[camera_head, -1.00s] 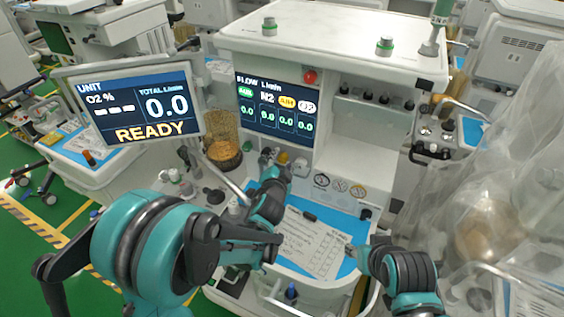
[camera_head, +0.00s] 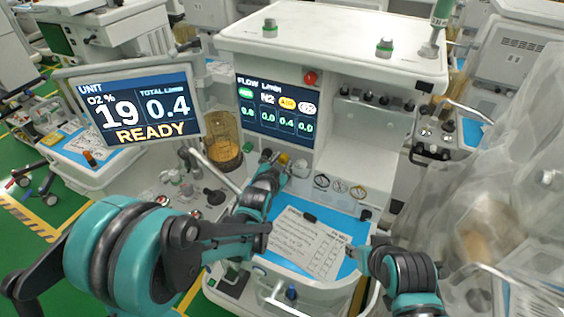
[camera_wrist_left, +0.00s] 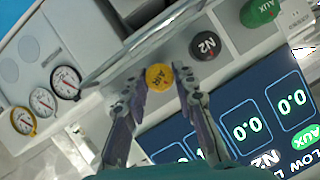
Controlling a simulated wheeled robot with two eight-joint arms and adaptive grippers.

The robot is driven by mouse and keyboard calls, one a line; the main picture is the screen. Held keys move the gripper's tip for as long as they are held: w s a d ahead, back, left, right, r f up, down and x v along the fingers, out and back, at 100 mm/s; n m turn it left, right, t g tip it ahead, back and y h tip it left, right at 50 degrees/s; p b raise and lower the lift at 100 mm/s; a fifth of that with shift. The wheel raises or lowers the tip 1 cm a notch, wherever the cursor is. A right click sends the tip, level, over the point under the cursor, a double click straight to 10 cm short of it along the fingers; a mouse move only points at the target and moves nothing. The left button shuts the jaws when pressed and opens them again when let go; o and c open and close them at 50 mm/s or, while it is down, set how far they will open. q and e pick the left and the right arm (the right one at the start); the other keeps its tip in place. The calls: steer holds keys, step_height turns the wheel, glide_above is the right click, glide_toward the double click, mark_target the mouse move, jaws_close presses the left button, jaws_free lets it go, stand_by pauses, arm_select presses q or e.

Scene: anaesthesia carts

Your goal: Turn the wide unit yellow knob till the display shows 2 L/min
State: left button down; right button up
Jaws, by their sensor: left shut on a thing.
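The yellow AIR knob (camera_wrist_left: 159,77) sits on the wide unit's panel in the left wrist view, between the fingertips of my left gripper (camera_wrist_left: 164,88), which is shut on it. In the head view the yellow knob (camera_head: 283,159) shows just past my left gripper (camera_head: 277,166). The flow display (camera_head: 275,113) reads 0.4 under the yellow AIR label. The unit screen (camera_head: 139,104) shows O2 19 %, total 0.4 L/min and READY. My right gripper (camera_head: 352,250) is low by the blue work surface; its finger opening is too small to judge.
The black N2 knob (camera_wrist_left: 205,46) is close beside the left fingers, with the green AUX knob (camera_wrist_left: 259,12) farther right. Three gauges (camera_wrist_left: 42,101) are to the left. A printed sheet (camera_head: 307,243) lies on the blue surface (camera_head: 338,222). Clear plastic sheeting (camera_head: 490,200) hangs at right.

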arm_select(q)
steer(key=shift+n+h, duration=0.3)
steer(key=shift+n, duration=0.1)
steer(key=c, duration=1.2)
jaws_free()
